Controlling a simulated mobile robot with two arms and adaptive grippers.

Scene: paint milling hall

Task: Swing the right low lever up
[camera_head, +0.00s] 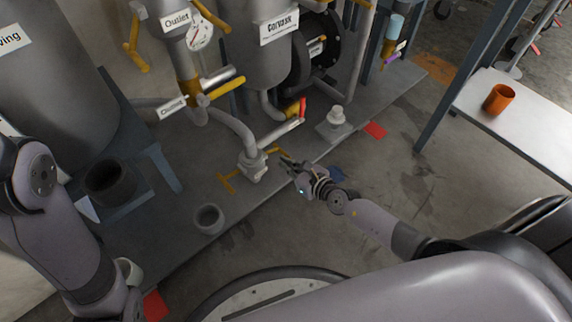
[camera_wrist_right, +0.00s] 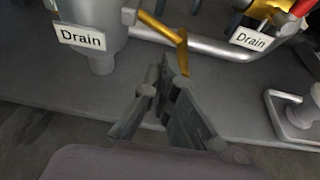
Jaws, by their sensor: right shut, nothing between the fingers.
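The right low lever (camera_head: 279,151) is a yellow bar low on the pipework in the head view. In the right wrist view the yellow lever (camera_wrist_right: 163,27) runs down to the right, and its end bends down behind my fingertips. My right gripper (camera_head: 287,163) is shut and empty beside the lever; it also shows in the right wrist view (camera_wrist_right: 167,80). I cannot tell whether it touches the lever. Another yellow low lever (camera_head: 229,183) is further left, by the pale valve body (camera_head: 253,167). My left arm shows at the left edge, but its gripper is not visible.
Pipes and tanks with "Outlet" labels (camera_head: 173,106) stand behind the levers. In the wrist view a "Drain" label (camera_wrist_right: 81,38) marks a pipe. A grey cup (camera_head: 208,219) and a pale fitting (camera_head: 336,117) stand on the grey plinth. An orange cup (camera_head: 499,98) is on the right table.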

